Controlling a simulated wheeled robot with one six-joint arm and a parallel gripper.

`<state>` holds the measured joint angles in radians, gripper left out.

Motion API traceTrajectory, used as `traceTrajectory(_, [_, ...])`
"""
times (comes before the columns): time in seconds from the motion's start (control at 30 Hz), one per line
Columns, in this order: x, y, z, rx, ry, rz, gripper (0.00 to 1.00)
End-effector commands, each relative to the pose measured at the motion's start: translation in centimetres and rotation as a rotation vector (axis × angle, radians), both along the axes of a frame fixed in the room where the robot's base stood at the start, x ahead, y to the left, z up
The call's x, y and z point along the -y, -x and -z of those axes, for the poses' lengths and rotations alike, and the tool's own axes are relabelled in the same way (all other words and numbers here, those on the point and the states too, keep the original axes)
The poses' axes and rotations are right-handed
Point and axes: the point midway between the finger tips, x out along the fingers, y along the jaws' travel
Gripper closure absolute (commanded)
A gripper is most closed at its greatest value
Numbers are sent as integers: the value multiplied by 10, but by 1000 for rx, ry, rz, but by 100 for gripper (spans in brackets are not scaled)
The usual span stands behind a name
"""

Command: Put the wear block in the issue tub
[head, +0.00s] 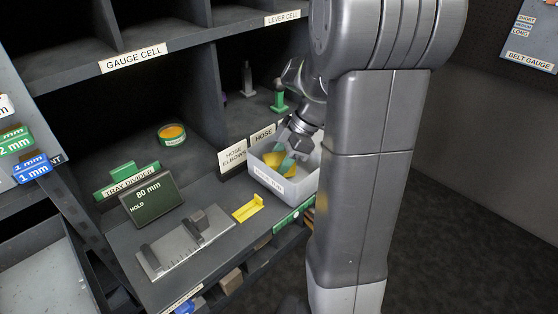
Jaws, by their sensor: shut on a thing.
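The light grey issue tub (268,179) stands at the right end of the work ledge, its label facing front. My gripper (284,158) reaches down into the tub from above, with teal fingertips partly showing. It is shut on a yellow piece (272,159), which looks like the wear block, inside the tub walls. The piece's underside is hidden, so I cannot tell whether it touches the tub floor. A second yellow patch shows beside the fingers; I cannot tell if it is the same piece. My arm hides the tub's right side.
A yellow angled piece (248,208) lies left of the tub. A caliper-like gauge (185,243) and an 80 mm display (152,198) sit further left.

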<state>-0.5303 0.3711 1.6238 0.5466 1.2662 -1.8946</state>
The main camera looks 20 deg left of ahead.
Motion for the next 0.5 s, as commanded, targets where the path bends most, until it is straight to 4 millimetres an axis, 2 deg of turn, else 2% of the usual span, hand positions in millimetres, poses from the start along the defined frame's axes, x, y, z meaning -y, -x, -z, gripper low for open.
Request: traceTrajectory(0.5, [0, 0, 7, 1, -1, 0, 82])
